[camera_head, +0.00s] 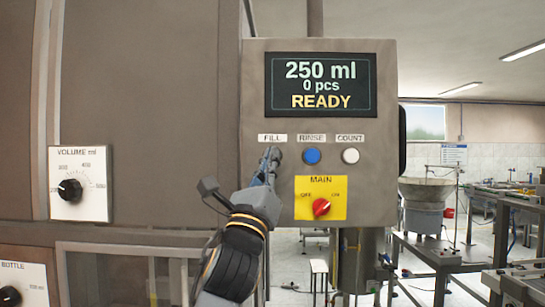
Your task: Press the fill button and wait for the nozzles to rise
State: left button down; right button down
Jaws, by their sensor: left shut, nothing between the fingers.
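The control panel (380,120) is a grey box with a display (320,85) that reads "250 ml", "0 pcs" and "READY". Under it are the labels FILL (271,138), RINSE and COUNT. My left gripper (271,154) is shut and empty, with its fingertips right below the FILL label. The fill button is hidden behind the fingers; I cannot tell whether they touch it. A blue rinse button (312,156) and a white count button (350,156) sit to the right. No nozzles are in view. My right gripper is not in view.
A red MAIN switch (321,207) on a yellow plate is close to the right of my left gripper. A volume dial (70,190) and a bottle dial (10,296) are at the left. A bowl feeder (426,190) and work tables stand at the far right.

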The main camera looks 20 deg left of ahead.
pick_arm(q)
jog(key=shift+w, duration=0.1)
jog(key=shift+w+a, duration=0.1)
jog(key=shift+w, duration=0.2)
dwell(0.3)
jog(key=shift+w+a, duration=0.15)
jog(key=shift+w, duration=0.3)
dwell(0.6)
jog(key=shift+s+p, duration=0.1)
jog(key=shift+p, duration=0.2)
jog(key=shift+s+d, duration=0.25)
jog(key=shift+s, duration=0.5)
jog(key=s, duration=0.2)
jog(key=s+d+p, duration=0.1)
jog(key=s, duration=0.1)
jog(key=shift+s+d, duration=0.2)
jog(key=shift+s, duration=0.2)
